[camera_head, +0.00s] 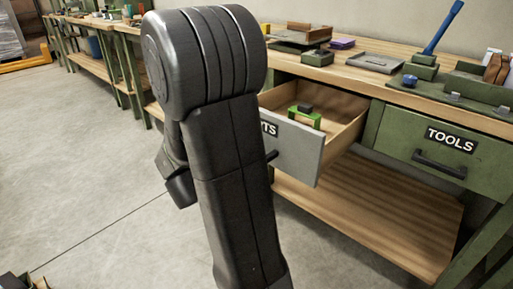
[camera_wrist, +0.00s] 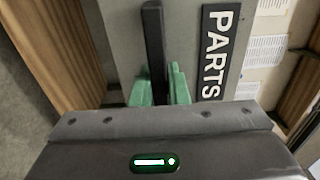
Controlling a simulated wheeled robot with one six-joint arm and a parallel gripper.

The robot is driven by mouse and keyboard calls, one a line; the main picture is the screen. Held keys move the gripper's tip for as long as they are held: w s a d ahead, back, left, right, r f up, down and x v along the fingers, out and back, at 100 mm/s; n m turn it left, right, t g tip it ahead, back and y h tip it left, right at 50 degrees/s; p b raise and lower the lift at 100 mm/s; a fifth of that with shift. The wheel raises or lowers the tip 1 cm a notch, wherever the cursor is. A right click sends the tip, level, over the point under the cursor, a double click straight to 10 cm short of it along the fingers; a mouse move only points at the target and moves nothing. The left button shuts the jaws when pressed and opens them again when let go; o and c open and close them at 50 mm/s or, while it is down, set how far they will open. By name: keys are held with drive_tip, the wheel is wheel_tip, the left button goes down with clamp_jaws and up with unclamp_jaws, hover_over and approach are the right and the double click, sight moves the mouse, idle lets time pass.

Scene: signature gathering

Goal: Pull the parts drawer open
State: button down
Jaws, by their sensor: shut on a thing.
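The parts drawer (camera_head: 296,148) has a grey front and wooden sides, and it stands well out from the workbench. Its label partly shows in the head view, and "PARTS" reads in full in the wrist view (camera_wrist: 216,50). A dark bar handle (camera_wrist: 153,40) runs across its front. My gripper (camera_wrist: 158,88) has green fingers on either side of this handle and is shut on it. In the head view my arm hides the gripper, most of the handle and the left part of the drawer front. A green and black object (camera_head: 305,115) stands inside the drawer.
A closed green drawer marked TOOLS (camera_head: 430,145) is to the right. The benchtop (camera_head: 345,75) carries trays, boxes and a blue-handled tool (camera_head: 443,27). A wooden lower shelf (camera_head: 375,225) lies below. The concrete floor (camera_head: 100,190) at left is mostly clear.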

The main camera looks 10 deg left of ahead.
idle(0.3)
drive_tip(key=c, duration=1.4)
unclamp_jaws()
drive_tip(key=shift+s+a, duration=0.1)
drive_tip(key=p+v, duration=0.2)
drive_tip(key=v, duration=1.1)
drive_tip(key=shift+s+a, duration=0.2)
drive_tip(key=shift+s, duration=0.05)
drive_tip(key=shift+b+x, duration=1)
drive_tip(key=shift+x, duration=5.95)
